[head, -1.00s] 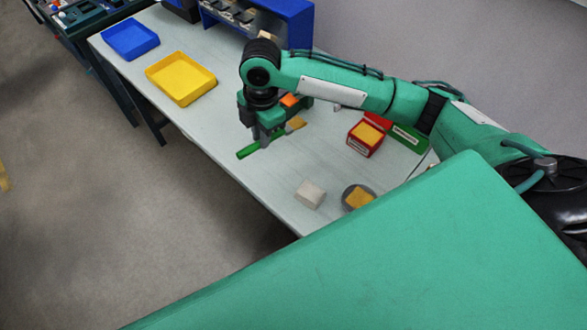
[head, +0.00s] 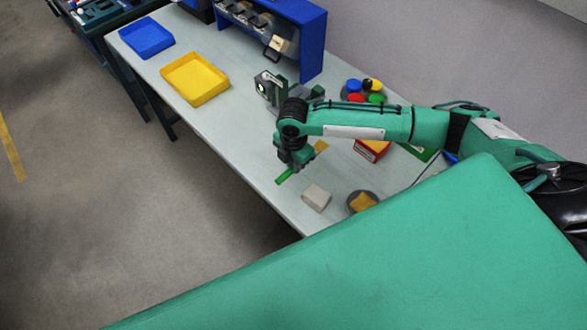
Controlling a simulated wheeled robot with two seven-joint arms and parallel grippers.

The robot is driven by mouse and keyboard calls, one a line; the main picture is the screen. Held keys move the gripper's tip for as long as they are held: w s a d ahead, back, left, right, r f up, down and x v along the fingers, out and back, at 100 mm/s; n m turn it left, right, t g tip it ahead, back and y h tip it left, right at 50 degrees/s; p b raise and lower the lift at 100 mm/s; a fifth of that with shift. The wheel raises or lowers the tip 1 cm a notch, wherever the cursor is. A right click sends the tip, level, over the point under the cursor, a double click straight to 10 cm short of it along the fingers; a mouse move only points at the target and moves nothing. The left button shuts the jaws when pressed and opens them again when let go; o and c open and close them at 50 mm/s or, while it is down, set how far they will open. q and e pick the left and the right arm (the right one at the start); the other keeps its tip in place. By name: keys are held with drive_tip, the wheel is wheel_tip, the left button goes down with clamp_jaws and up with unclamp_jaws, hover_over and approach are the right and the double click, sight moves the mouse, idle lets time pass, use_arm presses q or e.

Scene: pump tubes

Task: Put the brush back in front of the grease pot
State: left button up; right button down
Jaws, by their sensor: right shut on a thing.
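My right gripper (head: 294,166) is shut on the brush, above the table or close to it; the exact height is hard to tell. The brush's green handle (head: 284,177) sticks out toward the table's front edge. Its tan bristle end (head: 321,146) shows on the other side of the gripper. The grease pot appears to be the round grey dish (head: 354,207) with yellow-brown content, near the front edge, right of and below the gripper. My left gripper is not in view.
A pale grey block (head: 316,197) lies between the brush and the dish. Yellow (head: 195,79) and blue (head: 146,38) trays lie to the left. A blue rack (head: 311,45) stands at the back.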

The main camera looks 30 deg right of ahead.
drive_tip(key=shift+f+p, duration=0.5)
drive_tip(key=shift+f, duration=2.25)
drive_tip(key=c, duration=1.3)
unclamp_jaws()
drive_tip(key=shift+c, duration=0.2)
drive_tip(key=shift+r, duration=0.1)
wheel_tip(320, 180, up, 12)
drive_tip(key=b, duration=0.3)
drive_tip(key=shift+b, duration=0.4)
